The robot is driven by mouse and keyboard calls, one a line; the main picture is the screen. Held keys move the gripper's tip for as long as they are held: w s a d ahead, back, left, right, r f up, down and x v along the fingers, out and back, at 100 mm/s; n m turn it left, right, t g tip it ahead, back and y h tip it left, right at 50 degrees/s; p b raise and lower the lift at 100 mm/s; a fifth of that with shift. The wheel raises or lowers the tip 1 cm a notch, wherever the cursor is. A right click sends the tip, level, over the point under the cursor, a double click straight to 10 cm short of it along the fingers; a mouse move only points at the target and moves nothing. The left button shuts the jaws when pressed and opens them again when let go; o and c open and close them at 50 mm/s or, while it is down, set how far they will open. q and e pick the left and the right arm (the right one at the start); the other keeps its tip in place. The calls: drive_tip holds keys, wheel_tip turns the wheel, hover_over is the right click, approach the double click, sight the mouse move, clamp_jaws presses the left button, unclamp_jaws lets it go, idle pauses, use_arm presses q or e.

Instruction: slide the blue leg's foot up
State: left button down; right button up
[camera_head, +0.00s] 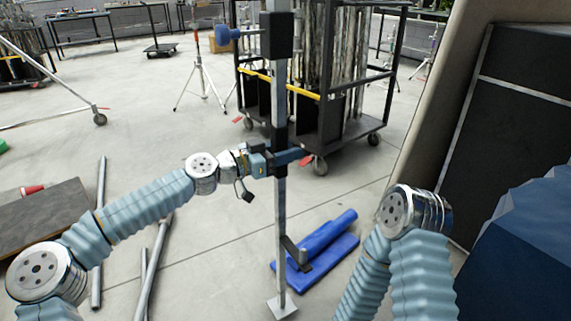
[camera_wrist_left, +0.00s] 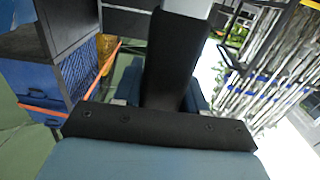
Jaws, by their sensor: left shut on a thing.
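A short black bracket (camera_head: 298,252) sits low on the leg. My left gripper (camera_head: 284,159) is shut on the leg's black sleeve about midway up. In the left wrist view the black sleeve (camera_wrist_left: 172,65) stands between the two fingers. A blue flat piece and tube (camera_head: 325,243) lie on the floor just behind the leg. My right gripper is out of view.
A wheeled black cart (camera_head: 345,125) with silver poles stands behind the leg. A dark case (camera_head: 525,100) is at the right. Loose metal tubes (camera_head: 150,265) and a brown board (camera_head: 45,225) lie at the left. The floor between is clear.

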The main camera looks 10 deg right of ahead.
sight(274, 120)
use_arm(q)
wheel_tip(274, 120, up, 9)
drive_tip(key=shift+a+r+p, duration=0.1)
drive_tip(key=shift+p, duration=0.45)
drive_tip(key=c, duration=0.7)
unclamp_jaws()
drive_tip(key=shift+c, duration=0.2)
drive_tip(key=shift+f, duration=0.2)
drive_tip(key=b+v, duration=0.2)
drive_tip(key=v, duration=1.1)
drive_tip(key=shift+s+a+b, duration=0.15)
drive_tip(key=shift+a+b, duration=0.15)
